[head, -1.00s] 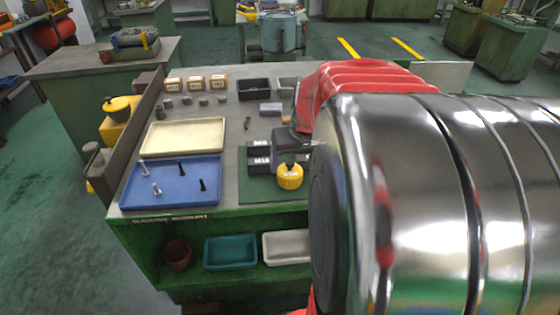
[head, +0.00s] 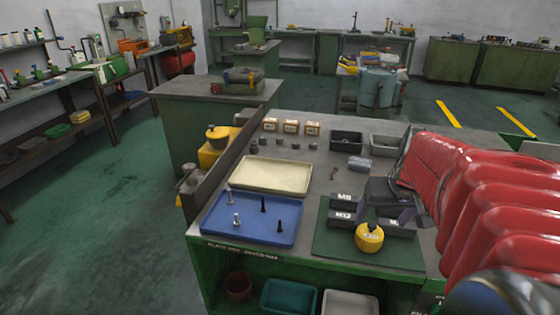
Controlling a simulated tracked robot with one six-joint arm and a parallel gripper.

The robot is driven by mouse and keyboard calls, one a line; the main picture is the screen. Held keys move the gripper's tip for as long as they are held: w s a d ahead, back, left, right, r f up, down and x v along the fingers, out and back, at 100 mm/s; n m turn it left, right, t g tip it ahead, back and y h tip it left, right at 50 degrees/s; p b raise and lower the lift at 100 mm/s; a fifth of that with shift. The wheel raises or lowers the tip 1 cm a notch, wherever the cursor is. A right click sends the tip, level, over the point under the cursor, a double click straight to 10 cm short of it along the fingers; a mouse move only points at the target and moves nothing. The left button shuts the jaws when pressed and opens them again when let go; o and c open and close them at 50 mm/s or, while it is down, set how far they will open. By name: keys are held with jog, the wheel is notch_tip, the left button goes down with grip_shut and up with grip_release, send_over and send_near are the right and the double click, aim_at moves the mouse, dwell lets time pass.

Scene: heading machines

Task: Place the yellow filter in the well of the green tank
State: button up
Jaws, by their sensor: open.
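The yellow filter (head: 369,238), a short round piece with a pale marking on top, stands on the dark green mat (head: 335,250) at the bench's front. My gripper (head: 386,211) hangs over the bench just behind and above it, open, its fingers pointing down. Whether a finger touches the filter cannot be told. A low dark green box (head: 243,86) with yellow clips and a red knob sits on the far green bench; it may be the green tank. Its well cannot be made out.
My red arm covers the bench's right side. A blue tray (head: 250,228) with several bolts and a cream tray (head: 270,174) lie left. A teal drum (head: 377,88) stands behind. Green floor (head: 110,230) is open at left.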

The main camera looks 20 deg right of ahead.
jog(key=s+a+n+y, duration=0.1)
jog(key=s+a+n, duration=0.1)
jog(key=a, duration=1.1)
jog(key=s+a+n+t, duration=0.1)
jog(key=s+a+n, duration=0.2)
jog(key=a, duration=1)
jog(key=shift+s+a+r+t+y, duration=0.3)
jog(key=shift+s+a+y, duration=0.1)
jog(key=shift+s, duration=0.6)
jog(key=shift+c, duration=0.5)
